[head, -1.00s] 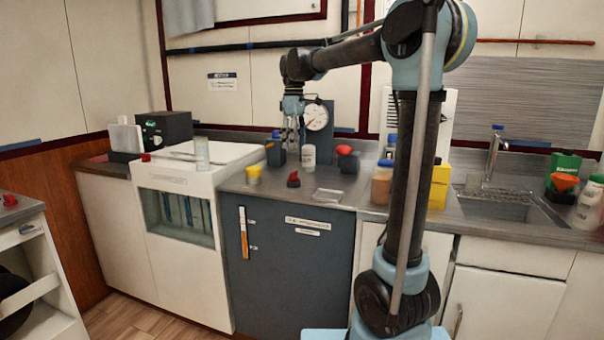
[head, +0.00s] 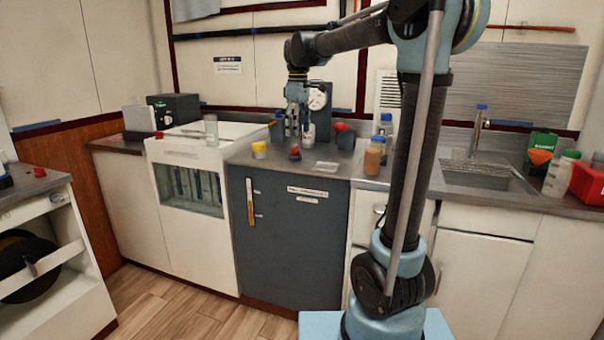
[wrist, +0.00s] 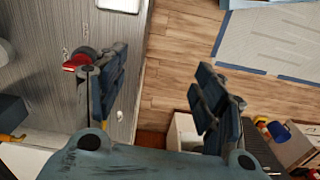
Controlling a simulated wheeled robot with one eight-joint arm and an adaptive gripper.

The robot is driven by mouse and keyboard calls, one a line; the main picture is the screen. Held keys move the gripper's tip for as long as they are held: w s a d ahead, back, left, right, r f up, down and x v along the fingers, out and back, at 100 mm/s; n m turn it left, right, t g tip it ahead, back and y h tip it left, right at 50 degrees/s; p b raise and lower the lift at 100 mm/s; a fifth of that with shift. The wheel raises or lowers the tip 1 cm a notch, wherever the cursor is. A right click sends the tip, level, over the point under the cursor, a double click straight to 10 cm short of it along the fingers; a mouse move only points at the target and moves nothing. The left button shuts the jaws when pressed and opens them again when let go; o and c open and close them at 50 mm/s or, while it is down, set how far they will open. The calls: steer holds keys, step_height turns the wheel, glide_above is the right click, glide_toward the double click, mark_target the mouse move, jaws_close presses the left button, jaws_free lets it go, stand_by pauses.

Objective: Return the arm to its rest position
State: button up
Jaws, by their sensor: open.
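My gripper (head: 297,128) hangs from my raised arm above the grey counter in the head view, in front of the round dial gauge (head: 317,98). Its fingers point down. In the wrist view my gripper (wrist: 160,95) shows its two dark fingers spread wide apart. Nothing is between them except a view of the wooden floor (wrist: 175,60). A red-topped item (wrist: 78,62) shows beside the left finger in the wrist view; I cannot tell whether they touch.
The counter holds a yellow-capped jar (head: 259,150), a small red-topped item (head: 295,153), a white bottle (head: 309,133) and an orange-brown jar (head: 372,159). A sink (head: 487,178) lies right. A white tank unit (head: 190,190) stands left. Floor (head: 170,310) is open in front.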

steer(key=s+d+f+m+t, duration=0.1)
steer(key=s+d+f+m, duration=0.4)
steer(key=s+d+f, duration=0.55)
steer(key=s+d+f+m+t, duration=0.1)
steer(key=s+d+f+m, duration=0.6)
steer(key=s, duration=0.6)
steer(key=s+d+f+m, duration=0.1)
steer(key=s+d+f, duration=0.2)
steer(key=s+f, duration=0.4)
step_height(320, 180, down, 3)
steer(key=shift+s+r, duration=0.15)
steer(key=shift+s, duration=0.15)
steer(key=shift+w+f, duration=0.2)
steer(key=shift+w, duration=0.25)
